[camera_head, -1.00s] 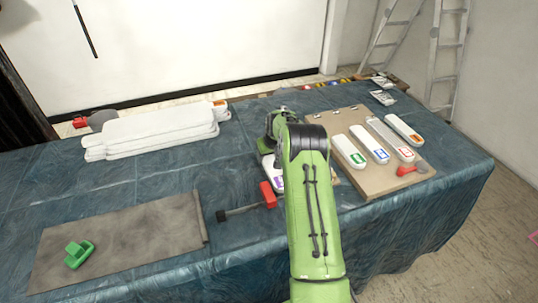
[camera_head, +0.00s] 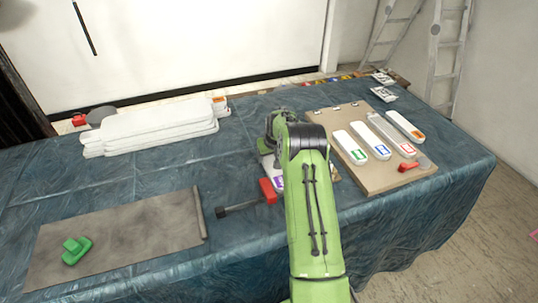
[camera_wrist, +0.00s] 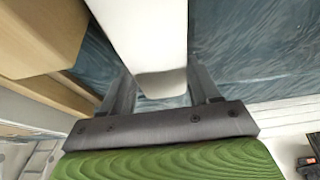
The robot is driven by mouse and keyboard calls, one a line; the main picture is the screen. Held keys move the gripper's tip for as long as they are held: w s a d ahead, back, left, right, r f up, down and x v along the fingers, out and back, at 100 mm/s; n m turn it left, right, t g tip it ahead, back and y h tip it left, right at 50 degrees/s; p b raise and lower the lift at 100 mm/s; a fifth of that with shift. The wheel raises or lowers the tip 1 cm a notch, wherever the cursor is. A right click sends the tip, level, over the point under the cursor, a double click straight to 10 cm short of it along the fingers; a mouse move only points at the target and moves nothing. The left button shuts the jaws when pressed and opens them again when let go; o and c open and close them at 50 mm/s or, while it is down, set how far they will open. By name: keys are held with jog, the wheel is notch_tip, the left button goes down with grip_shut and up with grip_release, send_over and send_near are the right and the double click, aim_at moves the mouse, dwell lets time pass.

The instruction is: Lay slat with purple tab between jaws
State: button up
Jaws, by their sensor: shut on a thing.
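A white slat with a purple tab (camera_head: 278,183) lies partly hidden behind my green arm in the head view. The white slat (camera_wrist: 150,40) also shows between my fingers in the wrist view, where its tab is out of sight. My gripper (camera_wrist: 163,88) is shut on this slat; in the head view the arm hides its fingers. A bar clamp with a red jaw (camera_head: 267,190) and a dark bar (camera_head: 240,208) lies on the cloth, just left of the purple tab. Whether slat and clamp touch, I cannot tell.
A tan board (camera_head: 385,178) at right carries several slats with coloured tabs and a red-handled tool (camera_head: 412,165). Stacked white slats (camera_head: 150,130) lie at back left.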

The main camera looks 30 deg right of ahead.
jog(key=shift+f, duration=0.2)
jog(key=o, duration=1.2)
jog(key=shift+o, duration=0.2)
jog(key=p+v, duration=0.2)
jog(key=v, duration=1.4)
jog(key=s+a+r+p, duration=0.1)
jog(key=s+a+r, duration=0.3)
jog(key=a+r, duration=0.55)
jog(key=s+a+r+n+p, duration=0.1)
jog(key=s+a+r, duration=0.25)
jog(key=s, duration=0.25)
jog(key=s+a+r+t, duration=0.1)
jog(key=s+a+r, duration=0.1)
jog(key=s+a, duration=0.35)
jog(key=s+a+r+n+p, duration=0.1)
jog(key=s+a+r, duration=0.25)
jog(key=s, duration=0.25)
jog(key=s+a+f+y, duration=0.1)
jog(key=s+a+f, duration=0.1)
jog(key=s, duration=0.8)
jog(key=shift+a+f+n+p, duration=0.25)
jog(key=shift+a+n+p, duration=0.15)
jog(key=shift+a, duration=0.3)
